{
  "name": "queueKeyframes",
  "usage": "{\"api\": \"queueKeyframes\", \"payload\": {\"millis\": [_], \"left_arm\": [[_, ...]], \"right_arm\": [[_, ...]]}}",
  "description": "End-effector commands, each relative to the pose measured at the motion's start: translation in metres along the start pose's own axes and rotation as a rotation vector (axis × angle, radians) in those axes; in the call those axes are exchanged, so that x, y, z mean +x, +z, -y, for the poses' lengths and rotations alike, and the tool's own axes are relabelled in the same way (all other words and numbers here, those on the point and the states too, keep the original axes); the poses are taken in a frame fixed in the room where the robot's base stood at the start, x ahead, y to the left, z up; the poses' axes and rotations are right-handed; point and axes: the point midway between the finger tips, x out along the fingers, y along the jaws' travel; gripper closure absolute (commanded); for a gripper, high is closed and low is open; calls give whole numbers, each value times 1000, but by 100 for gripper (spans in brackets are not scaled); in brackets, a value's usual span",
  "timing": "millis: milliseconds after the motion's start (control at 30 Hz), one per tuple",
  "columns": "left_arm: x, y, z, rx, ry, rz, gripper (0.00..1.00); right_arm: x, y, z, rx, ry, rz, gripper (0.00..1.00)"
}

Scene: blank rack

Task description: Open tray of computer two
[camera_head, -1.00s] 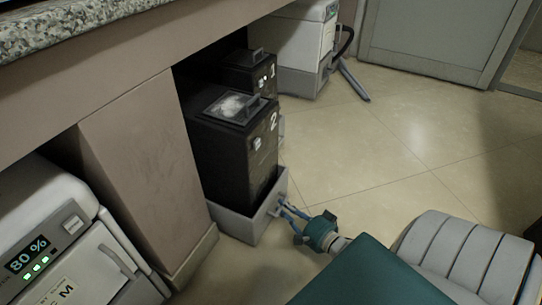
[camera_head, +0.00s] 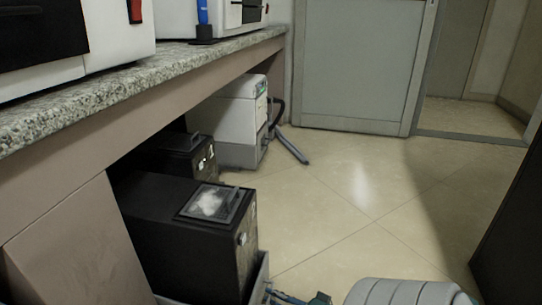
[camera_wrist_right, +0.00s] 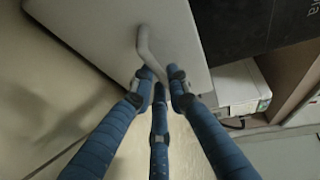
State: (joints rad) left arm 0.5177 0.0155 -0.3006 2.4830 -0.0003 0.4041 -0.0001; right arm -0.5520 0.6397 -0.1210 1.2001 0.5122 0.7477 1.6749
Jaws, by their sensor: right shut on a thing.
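Computer two (camera_head: 190,240) is a black tower with a vented top, at the lower left of the head view under the counter. It sits in a grey tray (camera_head: 262,278), of which only a strip of the rim shows at the bottom edge. In the right wrist view the tray's pale grey front (camera_wrist_right: 95,25) carries a curved handle (camera_wrist_right: 148,45). My right gripper (camera_wrist_right: 162,80) has its blue fingers closed around the lower part of this handle. It also shows partly in the head view (camera_head: 275,293), cut off by the bottom edge. My left gripper is out of view.
Another black computer (camera_head: 183,155) stands behind computer two. A white and grey machine (camera_head: 238,120) with a dark hose is farther back. The stone counter (camera_head: 120,95) overhangs them at left. The tiled floor (camera_head: 350,210) to the right is clear. A dark object (camera_head: 510,240) stands at far right.

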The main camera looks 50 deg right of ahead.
Motion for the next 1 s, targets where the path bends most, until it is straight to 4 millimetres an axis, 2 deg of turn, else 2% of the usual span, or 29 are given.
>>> {"api": "queueKeyframes", "payload": {"millis": [267,300,367,400,667,767,867,1000], "left_arm": [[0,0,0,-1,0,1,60],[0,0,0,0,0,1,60],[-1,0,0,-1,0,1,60],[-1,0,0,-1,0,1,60],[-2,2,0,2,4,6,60],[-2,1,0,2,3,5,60],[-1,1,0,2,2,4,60],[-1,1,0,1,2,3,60]], "right_arm": [[-1,0,-2,-2,3,1,100],[-1,0,-1,-2,3,1,79],[-1,0,-1,-2,3,1,67],[-1,0,-1,-1,3,1,65],[-1,0,-1,-1,1,1,65],[-6,0,-1,0,2,1,65],[-21,0,-1,0,4,1,65],[-51,0,-2,-2,7,2,65]]}}
